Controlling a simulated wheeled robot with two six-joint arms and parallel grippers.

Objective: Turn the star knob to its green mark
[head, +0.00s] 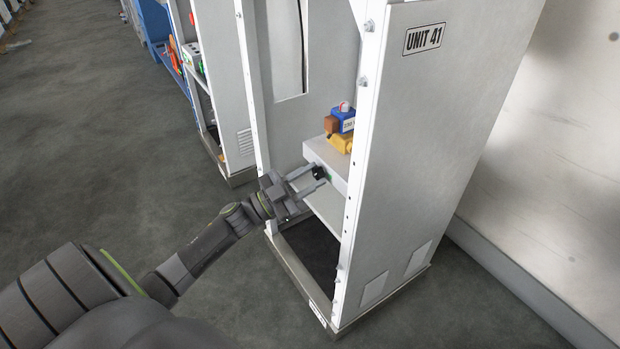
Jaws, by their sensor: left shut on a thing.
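The star knob (319,172) is a small black knob on the front of a white box (338,183) inside the frame marked UNIT 41. A small green patch (330,178) shows right beside the knob. My left gripper (316,179) reaches in from the left through the open front, its two fingers on either side of the knob, shut on it. The knob's pointing direction is too small to tell, and the fingers hide part of it. My right gripper is not in view.
The frame's right side panel (440,150) and its front post stand close to the right of my gripper. Blue, yellow and brown items (342,128) sit on top of the box. Another frame (225,110) stands behind. Grey floor (120,150) is clear at left.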

